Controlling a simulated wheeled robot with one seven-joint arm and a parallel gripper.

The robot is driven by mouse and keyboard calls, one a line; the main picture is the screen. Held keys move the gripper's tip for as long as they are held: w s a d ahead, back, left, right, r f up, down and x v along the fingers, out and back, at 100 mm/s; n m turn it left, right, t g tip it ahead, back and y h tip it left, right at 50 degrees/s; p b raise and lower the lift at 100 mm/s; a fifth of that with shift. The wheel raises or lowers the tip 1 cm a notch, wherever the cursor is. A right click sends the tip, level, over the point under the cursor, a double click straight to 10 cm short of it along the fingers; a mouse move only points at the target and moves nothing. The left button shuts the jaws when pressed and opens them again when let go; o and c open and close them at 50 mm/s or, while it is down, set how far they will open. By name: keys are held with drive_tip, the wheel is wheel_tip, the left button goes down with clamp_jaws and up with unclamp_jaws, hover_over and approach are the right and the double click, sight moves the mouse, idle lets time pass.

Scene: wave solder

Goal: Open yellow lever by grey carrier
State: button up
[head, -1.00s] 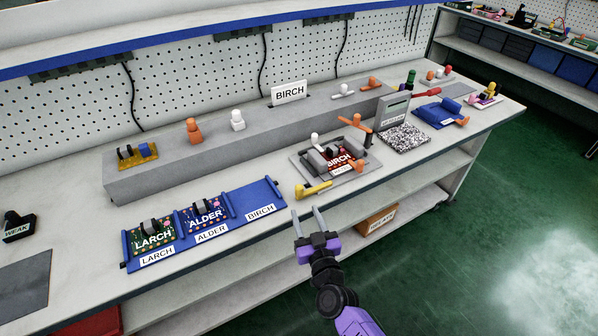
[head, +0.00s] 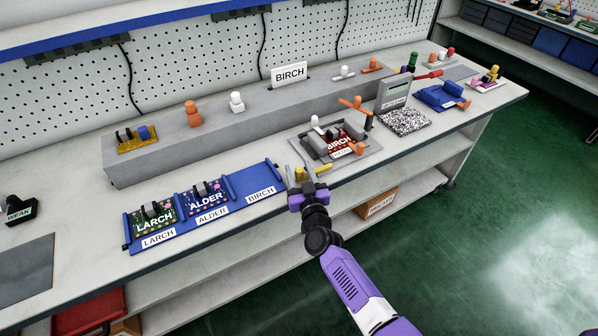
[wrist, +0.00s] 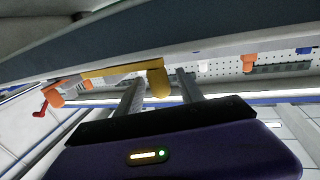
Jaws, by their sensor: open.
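The yellow lever (head: 322,170) sits at the front left corner of the grey carrier (head: 372,152), by the bench's front edge. In the wrist view, its bar and rounded end (wrist: 158,80) show between my two fingers. My gripper (head: 299,173) is open, with one finger on either side of the lever's end in that view; I cannot tell whether either touches it. The carrier holds a red board marked BIRCH (head: 341,142). An orange lever (head: 356,104) stands at its back. My fingers partly cover the yellow lever in the head view.
A blue tray (head: 240,186) with LARCH and ALDER boards and an empty BIRCH slot lies to the left. A grey device (head: 393,92) and a speckled pad (head: 405,122) stand right of the carrier. A grey ledge (head: 160,170) runs behind.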

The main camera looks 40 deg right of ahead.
clamp_jaws()
idle(1.4)
